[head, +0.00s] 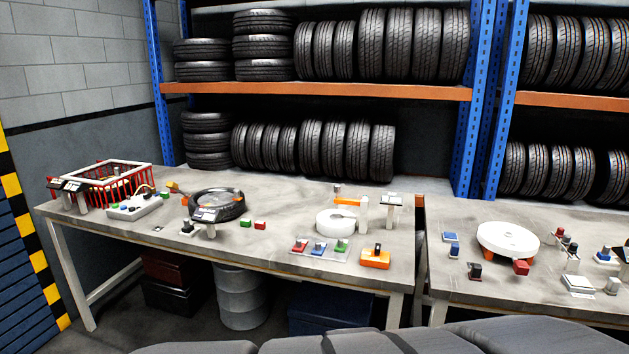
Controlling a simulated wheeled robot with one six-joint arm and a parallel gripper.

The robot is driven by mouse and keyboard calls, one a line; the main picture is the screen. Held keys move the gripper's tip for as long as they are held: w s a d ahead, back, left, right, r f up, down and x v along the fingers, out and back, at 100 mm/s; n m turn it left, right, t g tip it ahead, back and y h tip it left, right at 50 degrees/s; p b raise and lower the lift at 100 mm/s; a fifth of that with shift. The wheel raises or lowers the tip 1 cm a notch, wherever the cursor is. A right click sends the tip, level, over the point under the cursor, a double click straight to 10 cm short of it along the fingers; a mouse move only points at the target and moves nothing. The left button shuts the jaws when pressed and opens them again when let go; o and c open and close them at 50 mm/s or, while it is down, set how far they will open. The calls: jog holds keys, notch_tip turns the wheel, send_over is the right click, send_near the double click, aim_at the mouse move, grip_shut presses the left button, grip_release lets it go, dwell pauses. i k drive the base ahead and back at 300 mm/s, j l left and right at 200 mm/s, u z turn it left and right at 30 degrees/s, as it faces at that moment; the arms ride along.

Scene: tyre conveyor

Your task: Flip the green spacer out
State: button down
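A clear tray (321,252) lies near the front edge of the left table. A green block with a dark knob (342,246) sits at its right end, with a blue one (319,247) and a red one (299,246) to the left. I cannot tell if one of these is the green spacer. A separate small green block (245,223) lies beside a small red block (260,225), further left. My gripper is not in view; only dark grey parts, probably of my arm, show along the bottom edge.
A white round drum (335,222) and an orange arm on a post stand behind the tray. An orange block (375,259) is right of it. A tyre (217,206), control box (138,206) and red crate (102,184) stand left. A second table (450,288) stands right.

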aim_at(341, 246)
jog(key=i+j, duration=0.25)
jog(key=i, duration=0.25)
jog(key=i+j, duration=0.2)
jog(key=i, duration=0.25)
